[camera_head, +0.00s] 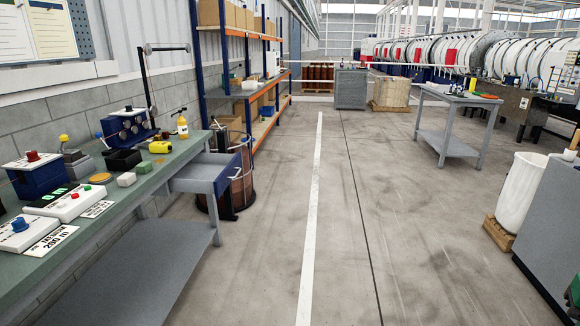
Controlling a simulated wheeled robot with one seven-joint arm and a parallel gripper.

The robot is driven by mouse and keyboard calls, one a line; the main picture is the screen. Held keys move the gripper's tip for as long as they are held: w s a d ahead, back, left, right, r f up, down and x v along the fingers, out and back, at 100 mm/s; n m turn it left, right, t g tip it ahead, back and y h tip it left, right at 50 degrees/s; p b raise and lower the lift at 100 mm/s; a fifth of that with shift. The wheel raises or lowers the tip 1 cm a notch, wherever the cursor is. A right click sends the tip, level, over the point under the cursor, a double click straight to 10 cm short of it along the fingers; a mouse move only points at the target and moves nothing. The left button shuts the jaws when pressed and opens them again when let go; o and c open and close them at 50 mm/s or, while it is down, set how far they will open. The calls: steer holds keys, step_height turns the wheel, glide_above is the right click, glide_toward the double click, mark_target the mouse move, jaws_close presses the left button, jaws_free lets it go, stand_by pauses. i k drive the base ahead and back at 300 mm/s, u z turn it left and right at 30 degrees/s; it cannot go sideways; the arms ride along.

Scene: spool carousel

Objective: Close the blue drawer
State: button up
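The blue drawer (229,176) sits under the far end of the green-topped workbench (125,205) on the left. It stands pulled out, jutting right over the floor. Its dark blue front faces right, and a pale handle shows on it. The grey side of the drawer faces me, and its open top is partly visible. The inside is too small to tell whether it holds anything. My gripper is not in view.
A dark spool cage (232,190) stands behind the drawer. Shelves (240,85) line the left wall. The floor (350,230) right of the bench is clear. A grey cabinet (548,225) stands right.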

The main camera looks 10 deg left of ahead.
mark_target(205, 173)
steer(key=u, duration=0.45)
steer(key=i, duration=1.05)
steer(key=u, duration=0.5)
steer(key=k, duration=1.15)
steer(key=u, duration=0.65)
steer(key=i, duration=1.15)
steer(key=z, duration=0.3)
steer(key=i, duration=1.2)
steer(key=z, duration=0.7)
